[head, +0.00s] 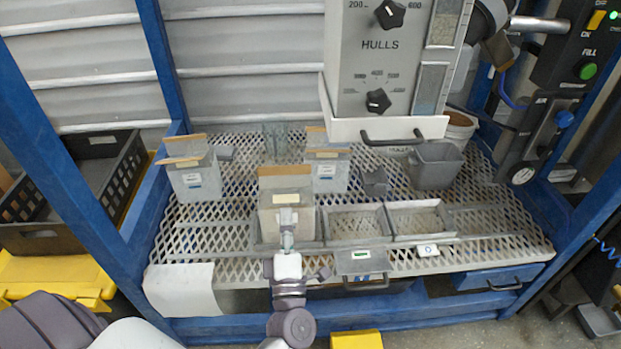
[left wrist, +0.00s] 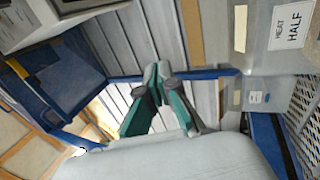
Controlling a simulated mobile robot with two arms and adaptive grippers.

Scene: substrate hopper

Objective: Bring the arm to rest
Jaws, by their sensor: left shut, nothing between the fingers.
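My left gripper (head: 287,228) is in front of the near grey box (head: 285,200) on the mesh bench, at about the middle of its front side. I cannot tell whether it touches the box. In the left wrist view its fingers (left wrist: 157,78) are together with nothing between them, with the corrugated wall and a blue beam behind. A box with a label ending in "HALF" (left wrist: 294,30) stands close at the right of that view. My right gripper is not visible.
The mesh bench (head: 215,240) also carries two more boxes (head: 195,180) (head: 327,175), shallow trays (head: 420,218) and a grey bin (head: 436,166). The HULLS hopper (head: 380,70) stands above the back. Blue posts (head: 80,190) flank the bench. A black crate (head: 110,180) is at left.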

